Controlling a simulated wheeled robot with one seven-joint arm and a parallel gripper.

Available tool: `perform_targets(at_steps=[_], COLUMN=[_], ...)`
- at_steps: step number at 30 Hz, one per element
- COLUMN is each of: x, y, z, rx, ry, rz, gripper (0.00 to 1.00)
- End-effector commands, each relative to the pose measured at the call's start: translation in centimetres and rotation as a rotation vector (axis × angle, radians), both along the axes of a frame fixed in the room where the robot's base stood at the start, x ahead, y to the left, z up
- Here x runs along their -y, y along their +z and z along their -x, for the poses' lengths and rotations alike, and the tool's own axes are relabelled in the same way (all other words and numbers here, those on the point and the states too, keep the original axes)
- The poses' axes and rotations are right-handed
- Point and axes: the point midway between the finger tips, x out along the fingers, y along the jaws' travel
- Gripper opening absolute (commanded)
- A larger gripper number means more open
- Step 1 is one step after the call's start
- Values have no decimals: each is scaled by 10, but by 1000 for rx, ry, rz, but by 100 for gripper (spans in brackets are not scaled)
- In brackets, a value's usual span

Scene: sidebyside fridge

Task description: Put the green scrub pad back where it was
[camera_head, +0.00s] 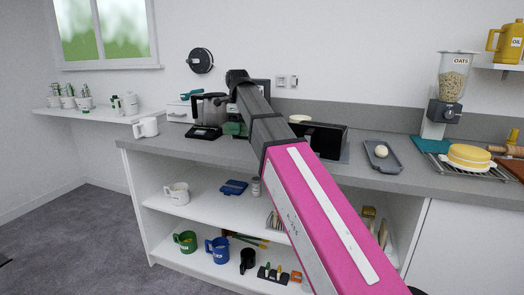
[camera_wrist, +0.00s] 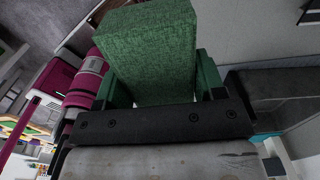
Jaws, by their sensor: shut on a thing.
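The green scrub pad (camera_wrist: 150,45) is a rough-textured green block. It fills the upper middle of the wrist view. My gripper (camera_wrist: 156,82) is shut on it, with one green finger at each side of the pad. In the head view my arm reaches up and away over the counter (camera_head: 376,178), and its far end is near the wall. A small dark green patch (camera_head: 234,129) shows low behind the arm there. I cannot tell whether it is the pad, my gripper or something else. The arm hides part of the counter around it.
A coffee maker (camera_head: 209,107), a black scale (camera_head: 203,133) and a white mug (camera_head: 146,128) stand left of my arm. A black toaster-like box (camera_head: 325,140) and a grey tray (camera_head: 382,156) are to its right. Shelves below hold several mugs, including a blue one (camera_head: 217,249).

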Motion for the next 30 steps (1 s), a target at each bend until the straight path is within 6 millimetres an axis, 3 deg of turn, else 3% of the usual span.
perform_targets(at_steps=[5, 21, 30], x=[11, 93, 101], y=[-7, -65, -80], z=[-6, -54, -58], rx=[-1, -1, -1], ry=[-3, -2, 1], rz=[0, 1, 0], gripper=[41, 41, 41])
